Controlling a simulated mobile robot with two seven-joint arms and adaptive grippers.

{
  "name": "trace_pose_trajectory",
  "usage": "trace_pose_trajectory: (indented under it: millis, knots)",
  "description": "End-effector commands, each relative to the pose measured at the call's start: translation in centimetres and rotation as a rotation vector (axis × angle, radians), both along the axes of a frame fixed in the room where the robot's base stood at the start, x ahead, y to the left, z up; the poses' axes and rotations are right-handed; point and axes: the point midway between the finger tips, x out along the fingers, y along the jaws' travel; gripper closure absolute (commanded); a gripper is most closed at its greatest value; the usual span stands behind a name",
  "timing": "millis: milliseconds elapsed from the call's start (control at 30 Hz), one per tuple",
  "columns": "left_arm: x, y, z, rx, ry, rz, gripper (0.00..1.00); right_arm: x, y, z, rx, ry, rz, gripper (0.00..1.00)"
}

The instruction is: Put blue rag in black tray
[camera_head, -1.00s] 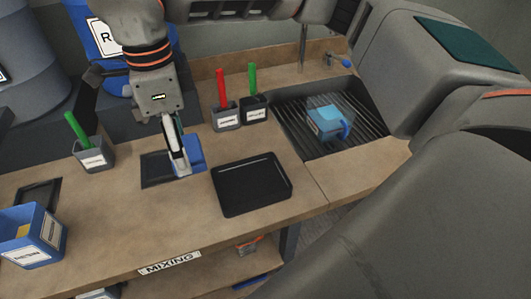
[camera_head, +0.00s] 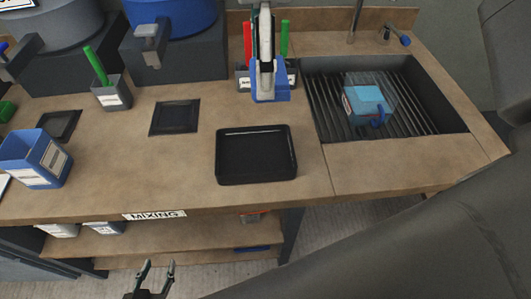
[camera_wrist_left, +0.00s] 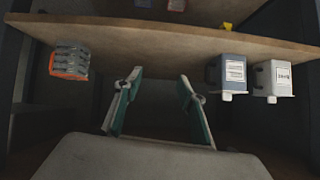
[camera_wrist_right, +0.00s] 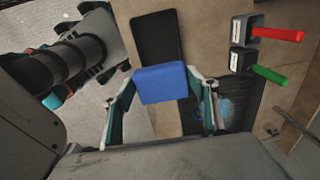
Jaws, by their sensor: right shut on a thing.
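The blue rag (camera_head: 270,85) is a folded block in my right gripper (camera_head: 265,68), held above the bench behind the black tray. In the right wrist view the rag (camera_wrist_right: 161,84) sits between the fingertips, and the black tray (camera_wrist_right: 156,30) shows beyond it. The black tray (camera_head: 257,158) lies empty on the bench, left of the sink. My left gripper (camera_head: 153,272) is open and empty, low in front of the bench; its spread fingers also show in the left wrist view (camera_wrist_left: 158,98).
Holders with red and green tools (camera_head: 245,75) stand behind the rag, partly hidden. A flat dark pad (camera_head: 175,117) lies left of the tray. The sink (camera_head: 440,95) holds a clear blue container (camera_head: 366,100). A blue bin (camera_head: 35,160) stands far left. A lower shelf (camera_head: 170,243) runs under the bench.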

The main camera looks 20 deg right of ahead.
Motion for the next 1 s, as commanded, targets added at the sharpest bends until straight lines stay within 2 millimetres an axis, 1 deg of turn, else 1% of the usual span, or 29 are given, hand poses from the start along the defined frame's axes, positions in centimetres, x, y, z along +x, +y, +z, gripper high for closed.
trace_pose_trajectory:
  millis: [67, 167, 300, 600, 733, 1000]
  knots:
    - [0.0, 0.0, -0.2, 0.0, 0.001, 0.0, 0.6, -0.1, 0.0, -0.6, 0.0, 0.003, 0.001, 0.62]
    - [-0.1, 0.0, -0.4, 0.002, 0.003, 0.0, 0.6, -0.1, -0.1, -2.5, 0.0, 0.006, 0.001, 0.62]
    - [0.0, 0.1, -0.6, 0.006, 0.001, -0.001, 0.6, -0.2, -0.1, -5.9, 0.0, 0.009, 0.001, 0.62]
    - [0.1, 0.3, -0.8, 0.012, -0.003, -0.002, 0.6, -0.2, 0.0, -12.9, 0.0, 0.008, 0.0, 0.62]
    - [0.2, 0.3, -0.8, 0.014, -0.003, -0.003, 0.6, -0.1, 0.0, -14.8, 0.0, 0.004, 0.0, 0.62]
    - [0.3, 0.3, -0.8, 0.014, -0.006, -0.003, 0.6, -0.1, 0.0, -16.6, 0.0, 0.003, 0.0, 0.62]
